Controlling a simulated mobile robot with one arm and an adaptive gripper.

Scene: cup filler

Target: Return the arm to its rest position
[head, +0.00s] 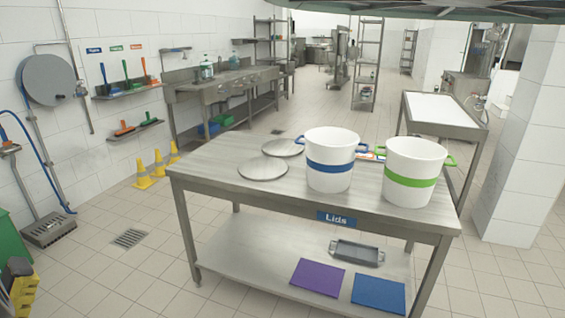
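My gripper is not in view, and I cannot make out my arm's pose. A metal table (222,189) labelled "Lids" stands in front of me. On its top stand a white bucket with a blue band (329,147) and a white bucket with a green band (412,158), both upright. Two round grey lids, a near lid (263,168) and a far lid (284,147), lie flat on the table's left half.
The table's lower shelf (245,248) holds a grey tray (356,253), a purple board (317,278) and a blue board (378,294). Yellow cones (158,165) stand left behind the table. A side table (438,107) is at right. The tiled floor at left is mostly clear.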

